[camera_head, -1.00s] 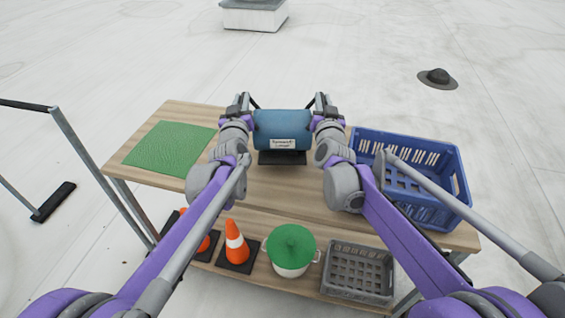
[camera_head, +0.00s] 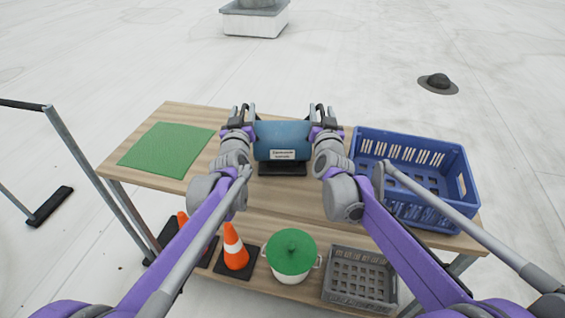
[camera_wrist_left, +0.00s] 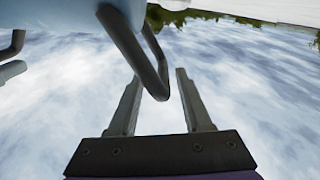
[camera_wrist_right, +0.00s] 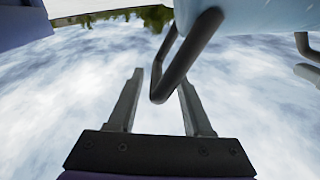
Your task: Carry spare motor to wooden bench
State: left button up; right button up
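The spare motor (camera_head: 282,138) is a blue cylinder with a white label, and its dark base (camera_head: 282,168) appears to rest on the wooden bench (camera_head: 225,178). My left gripper (camera_head: 243,110) is at its left end and my right gripper (camera_head: 319,110) at its right end. In the left wrist view, a dark bar handle (camera_wrist_left: 150,68) of the motor hangs between my open fingers. In the right wrist view, the other dark handle (camera_wrist_right: 178,72) likewise lies between open fingers. Neither pair visibly clamps its handle.
A green mat (camera_head: 165,150) lies at the bench's left and a blue crate (camera_head: 460,185) stands at its right. The lower shelf holds orange cones (camera_head: 234,248), a white pot with green lid (camera_head: 290,255) and a grey crate (camera_head: 360,278). A metal rail (camera_head: 85,150) stands at left.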

pick_arm(q)
jog(key=shift+a, duration=0.1)
jog(key=shift+s, duration=0.5)
pick_arm(e)
jog(key=shift+d, duration=0.1)
pick_arm(q)
jog(key=s, duration=1.1)
pick_arm(e)
jog(key=s, duration=1.2)
pick_arm(q)
jog(key=shift+f, duration=0.1)
